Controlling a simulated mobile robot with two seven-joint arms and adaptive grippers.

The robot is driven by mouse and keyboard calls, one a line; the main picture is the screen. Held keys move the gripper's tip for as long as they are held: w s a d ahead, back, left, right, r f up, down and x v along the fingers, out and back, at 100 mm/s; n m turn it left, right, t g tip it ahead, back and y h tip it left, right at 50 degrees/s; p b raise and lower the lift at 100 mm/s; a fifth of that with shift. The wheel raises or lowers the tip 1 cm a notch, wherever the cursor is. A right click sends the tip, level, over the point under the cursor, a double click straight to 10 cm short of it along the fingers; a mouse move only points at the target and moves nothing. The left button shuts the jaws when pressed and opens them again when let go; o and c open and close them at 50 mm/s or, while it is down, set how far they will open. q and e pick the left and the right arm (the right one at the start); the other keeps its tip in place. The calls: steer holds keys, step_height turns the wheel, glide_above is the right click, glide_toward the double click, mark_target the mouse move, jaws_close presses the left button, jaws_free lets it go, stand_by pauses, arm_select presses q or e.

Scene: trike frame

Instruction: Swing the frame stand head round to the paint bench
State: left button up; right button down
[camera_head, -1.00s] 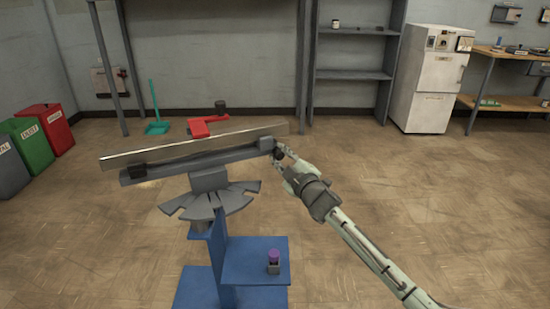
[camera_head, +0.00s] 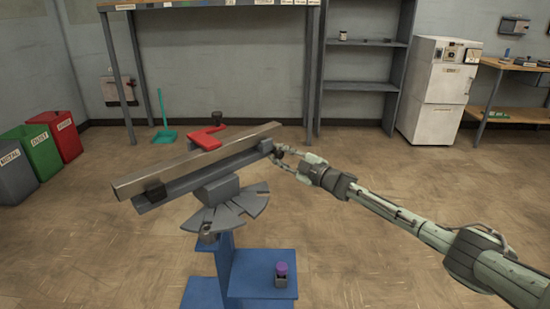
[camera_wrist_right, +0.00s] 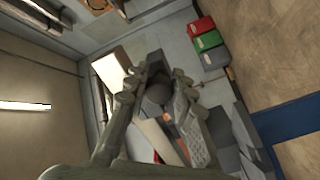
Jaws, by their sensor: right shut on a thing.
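The frame stand has a blue base (camera_head: 262,268) and a grey head (camera_head: 217,190) over a notched fan-shaped plate (camera_head: 240,207). My right gripper (camera_head: 280,154) is shut on a dark round knob at the head's far right end. The knob (camera_wrist_right: 157,92) shows between the fingers in the right wrist view. My left gripper is not in view. I cannot tell which bench is the paint bench.
A wooden bench (camera_head: 516,67) stands at the back right beside a white cabinet (camera_head: 437,90). Grey shelves (camera_head: 366,86) stand at the back. Red, green and grey bins (camera_head: 40,147) are at the left. A purple-topped item (camera_head: 281,270) sits on the blue base.

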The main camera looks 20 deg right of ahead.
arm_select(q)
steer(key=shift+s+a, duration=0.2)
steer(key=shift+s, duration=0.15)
arm_select(e)
steer(key=shift+w+r, duration=0.15)
steer(key=shift+r, duration=0.1)
steer(key=c, duration=1.7)
jaws_free()
steer(key=shift+c, duration=0.2)
steer(key=o, duration=0.5)
steer(key=shift+w+a+f, duration=0.1)
steer(key=shift+w+a, duration=0.05)
steer(key=shift+c, duration=0.2)
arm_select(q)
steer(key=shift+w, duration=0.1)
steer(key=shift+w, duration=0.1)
arm_select(e)
steer(key=shift+s+f, duration=0.15)
steer(key=shift+s, duration=0.05)
steer(key=v, duration=1.1)
steer(key=shift+s+d, duration=0.2)
steer(key=shift+s, duration=0.1)
